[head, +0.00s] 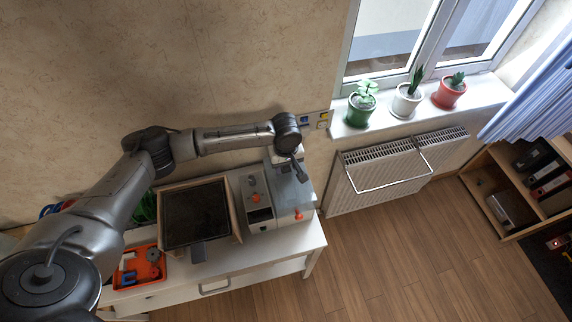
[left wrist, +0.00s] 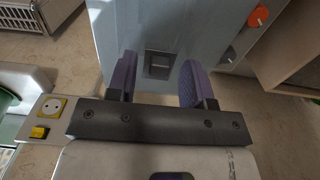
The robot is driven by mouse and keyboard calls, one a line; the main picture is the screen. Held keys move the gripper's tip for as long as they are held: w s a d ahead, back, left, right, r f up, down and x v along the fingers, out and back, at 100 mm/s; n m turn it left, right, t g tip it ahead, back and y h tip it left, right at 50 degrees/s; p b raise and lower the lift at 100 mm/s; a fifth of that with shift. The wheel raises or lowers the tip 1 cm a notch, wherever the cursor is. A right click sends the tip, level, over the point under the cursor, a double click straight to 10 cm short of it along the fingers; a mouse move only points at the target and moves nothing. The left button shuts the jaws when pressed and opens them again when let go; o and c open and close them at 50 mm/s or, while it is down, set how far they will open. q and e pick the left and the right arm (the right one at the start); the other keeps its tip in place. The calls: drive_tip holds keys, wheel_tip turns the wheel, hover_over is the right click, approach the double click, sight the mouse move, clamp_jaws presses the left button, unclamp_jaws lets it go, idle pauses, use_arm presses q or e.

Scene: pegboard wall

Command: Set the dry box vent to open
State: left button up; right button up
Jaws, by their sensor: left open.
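The grey box with orange knobs (head: 262,215), which looks like the dry box, stands at the right end of the white bench. In the left wrist view its pale grey-blue panel (left wrist: 110,30) fills the upper middle. A small dark square fitting (left wrist: 158,65) sits on that panel; it may be the vent, and its setting is too small to tell. My left gripper (head: 302,174) is over the box's right side. In the left wrist view its two fingers (left wrist: 159,78) are apart and empty, one each side of the fitting in the picture. Contact cannot be told.
A dark-topped open box (head: 195,215) stands left of the grey box. An orange tray (head: 140,268) of small parts lies further left. A wall socket with a yellow switch (left wrist: 40,132) is near the gripper. A radiator (head: 385,172) and potted plants on the sill (head: 385,124) are to the right.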

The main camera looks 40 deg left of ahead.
use_arm(q)
clamp_jaws()
idle(0.5)
